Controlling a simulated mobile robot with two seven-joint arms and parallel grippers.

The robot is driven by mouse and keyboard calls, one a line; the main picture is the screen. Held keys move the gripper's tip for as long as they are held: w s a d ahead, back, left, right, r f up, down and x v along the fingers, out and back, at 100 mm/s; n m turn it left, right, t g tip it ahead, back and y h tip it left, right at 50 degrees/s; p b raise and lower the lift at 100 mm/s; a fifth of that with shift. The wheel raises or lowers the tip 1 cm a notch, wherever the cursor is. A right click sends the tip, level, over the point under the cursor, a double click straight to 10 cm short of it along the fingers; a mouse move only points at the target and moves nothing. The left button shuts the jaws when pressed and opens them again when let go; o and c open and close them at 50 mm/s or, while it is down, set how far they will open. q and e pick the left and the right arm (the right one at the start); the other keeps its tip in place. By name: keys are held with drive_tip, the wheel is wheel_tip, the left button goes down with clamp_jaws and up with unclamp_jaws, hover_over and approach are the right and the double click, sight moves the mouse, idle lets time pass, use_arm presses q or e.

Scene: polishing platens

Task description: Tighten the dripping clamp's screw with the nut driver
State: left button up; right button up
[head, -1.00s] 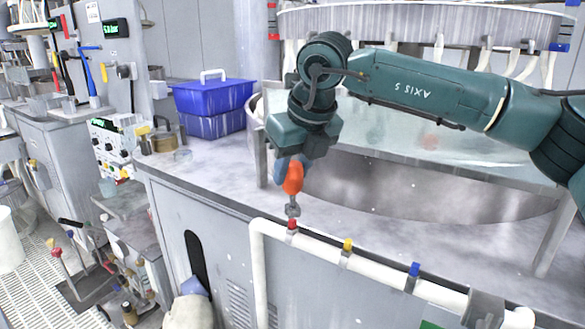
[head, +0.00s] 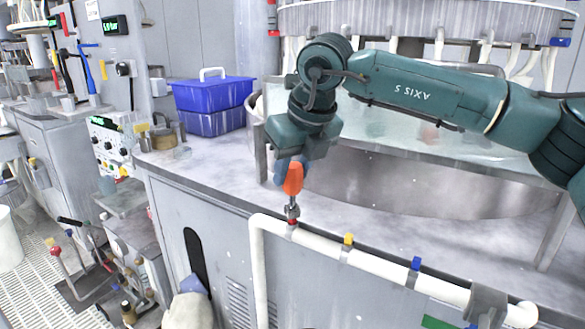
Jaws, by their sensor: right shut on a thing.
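My right gripper (head: 292,172) is shut on the orange handle of the nut driver (head: 293,180) and holds it upright, pointing down. The driver's metal tip is at the red-marked clamp (head: 292,221) on the white pipe (head: 320,243); it looks to touch it, and the screw itself is hidden. A yellow-marked clamp (head: 348,240) and a blue-marked clamp (head: 416,264) sit farther right along the pipe. I cannot make out a drip at any clamp. A pale, blue-tipped shape at the bottom edge may be my left arm; its gripper is not visible.
The grey bench top (head: 210,175) carries a blue toolbox (head: 212,100) at the back. A round tank with a large platen (head: 420,20) above stands behind my right arm. A cart with levers stands at lower left. The bench's front edge runs just behind the pipe.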

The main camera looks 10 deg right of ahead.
use_arm(q)
drive_tip(key=shift+f+b, duration=0.55)
idle(2.5)
drive_tip(key=shift+f+b, duration=0.4)
idle(2.0)
drive_tip(key=shift+f, duration=0.15)
drive_tip(key=shift+r, duration=0.2)
drive_tip(key=shift+f, duration=0.3)
idle(1.9)
